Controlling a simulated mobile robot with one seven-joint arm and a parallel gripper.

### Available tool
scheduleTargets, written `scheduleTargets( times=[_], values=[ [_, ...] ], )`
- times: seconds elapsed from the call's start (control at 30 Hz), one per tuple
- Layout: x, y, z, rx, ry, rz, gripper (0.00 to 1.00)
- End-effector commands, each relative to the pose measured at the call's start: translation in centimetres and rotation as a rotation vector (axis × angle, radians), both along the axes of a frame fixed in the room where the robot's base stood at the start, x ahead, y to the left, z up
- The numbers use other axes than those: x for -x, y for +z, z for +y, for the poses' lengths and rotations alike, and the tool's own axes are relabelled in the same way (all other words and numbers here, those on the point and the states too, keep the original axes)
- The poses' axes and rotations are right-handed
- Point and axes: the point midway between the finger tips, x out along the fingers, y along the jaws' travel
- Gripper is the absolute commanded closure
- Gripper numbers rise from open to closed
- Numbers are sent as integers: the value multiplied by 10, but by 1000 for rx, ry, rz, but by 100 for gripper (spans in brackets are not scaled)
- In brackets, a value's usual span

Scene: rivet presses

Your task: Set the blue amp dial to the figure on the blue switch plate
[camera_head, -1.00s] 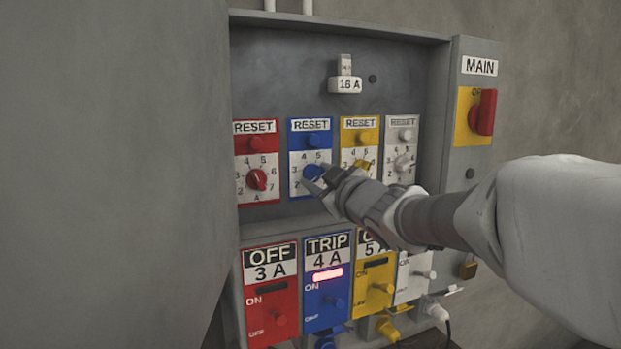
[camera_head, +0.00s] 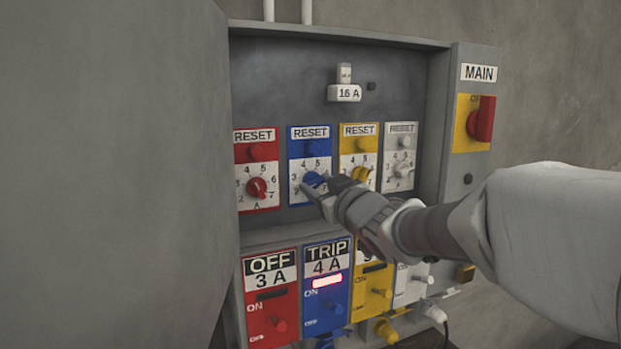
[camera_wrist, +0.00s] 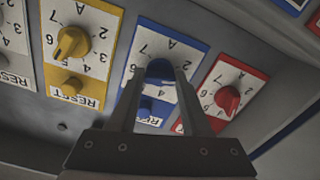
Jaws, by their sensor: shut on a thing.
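The blue amp dial (camera_head: 313,179) sits on a white scale on the blue RESET plate, partly hidden by my gripper in the head view. My gripper (camera_head: 322,187) is shut on this dial. In the wrist view my gripper (camera_wrist: 160,82) has a finger on each side of the blue dial (camera_wrist: 160,71). The dial's pointer mark is hidden, so its setting cannot be read. The blue switch plate (camera_head: 326,300) below reads TRIP and 4 A, with a lit red lamp (camera_head: 327,281).
A red dial (camera_head: 257,188) is close on the left, a yellow dial (camera_head: 361,174) and a white dial (camera_head: 403,170) on the right. The red MAIN switch (camera_head: 482,116) is at the far right. A grey cabinet door (camera_head: 130,180) fills the left side.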

Motion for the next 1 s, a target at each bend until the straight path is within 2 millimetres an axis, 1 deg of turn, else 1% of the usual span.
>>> scheduleTargets(
  times=[0.03,0.3,0.5,0.7,1.0],
  values=[
    [0,3,1,-38,1,19,100],
    [0,2,0,-255,-1,109,100],
    [0,1,0,-378,0,160,100],
    [0,1,0,-461,0,193,100],
    [0,0,0,-506,0,212,100]
  ],
)
